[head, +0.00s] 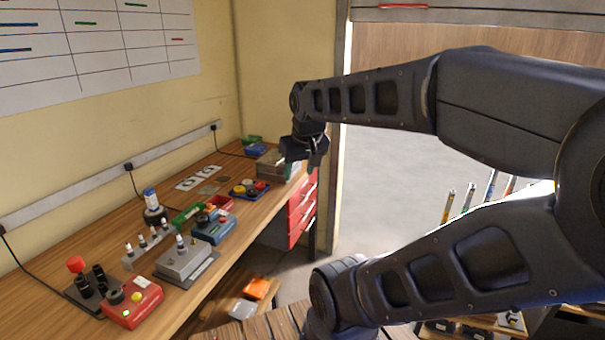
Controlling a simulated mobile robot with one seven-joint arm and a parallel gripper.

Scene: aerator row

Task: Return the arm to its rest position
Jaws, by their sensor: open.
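My gripper (302,163) hangs at the end of my raised, bent arm, in the upper middle of the head view. Its fingers point down and are apart, with nothing seen between them. It shows in front of the far right end of the wooden workbench (60,287), close in the picture to a grey box (268,165). I cannot tell how far it is above or in front of the bench. My arm reaches in from the right side and covers much of the right half of the view.
The bench holds a red device (141,312), a grey metal block (184,262), a blue device (213,229) and a tray of coloured caps (249,189). Red drawers (301,212) stand under its far end. Orange and white items lie low beside the bench. Open floor (385,190) shows through the doorway.

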